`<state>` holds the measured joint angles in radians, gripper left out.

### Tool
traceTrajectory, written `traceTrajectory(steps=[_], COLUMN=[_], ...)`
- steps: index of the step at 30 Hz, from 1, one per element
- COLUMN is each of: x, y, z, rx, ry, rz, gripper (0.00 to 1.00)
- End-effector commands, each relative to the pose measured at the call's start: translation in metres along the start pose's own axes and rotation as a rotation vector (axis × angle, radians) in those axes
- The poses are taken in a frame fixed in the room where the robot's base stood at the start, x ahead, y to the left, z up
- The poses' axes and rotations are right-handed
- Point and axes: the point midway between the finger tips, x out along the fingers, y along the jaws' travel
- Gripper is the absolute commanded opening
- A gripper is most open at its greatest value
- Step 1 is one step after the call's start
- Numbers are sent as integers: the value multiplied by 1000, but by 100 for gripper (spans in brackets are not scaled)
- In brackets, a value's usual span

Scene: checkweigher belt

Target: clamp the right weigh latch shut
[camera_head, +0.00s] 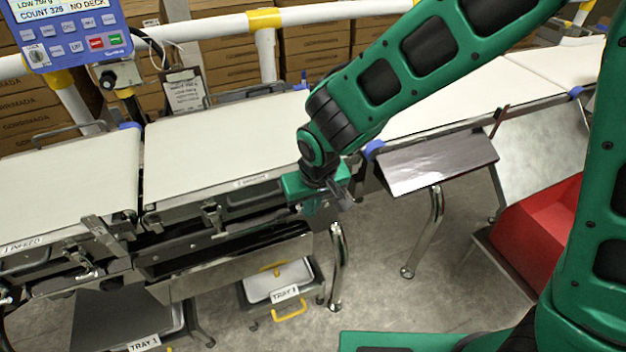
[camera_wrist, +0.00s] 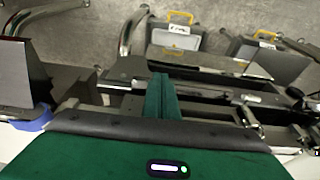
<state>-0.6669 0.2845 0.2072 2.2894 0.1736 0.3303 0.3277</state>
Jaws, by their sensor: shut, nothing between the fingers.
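My gripper (camera_head: 318,194) hangs at the front edge of the middle belt (camera_head: 220,143), by its right end. Its fingers also show in the wrist view (camera_wrist: 161,96), closed together with nothing between them. A metal latch (camera_head: 213,216) stands on the front rail left of my gripper. What looks like the same latch shows right of the fingers in the wrist view (camera_wrist: 247,114), apart from them. Another latch (camera_head: 100,234) is farther left, by the left belt. My gripper and wrist cover the rail's right end, so I cannot tell whether a latch is there.
A blue display panel (camera_head: 70,30) reads NO DECK. Trays with yellow handles (camera_head: 278,284) sit below the belt. A dark sloping plate (camera_head: 437,165) and a red bin (camera_head: 545,232) are at right. Metal legs (camera_head: 337,268) stand below. White rails (camera_head: 330,14) run behind.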

Motion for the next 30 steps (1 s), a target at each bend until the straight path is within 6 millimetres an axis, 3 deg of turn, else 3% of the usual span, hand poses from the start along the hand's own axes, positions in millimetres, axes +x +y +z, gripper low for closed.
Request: traceTrajectory(steps=[12, 30], x=[30, 30], y=[-5, -5], z=[8, 8], rx=[-7, -7], ry=[-2, -1], rz=[-2, -2], gripper=[0, 0])
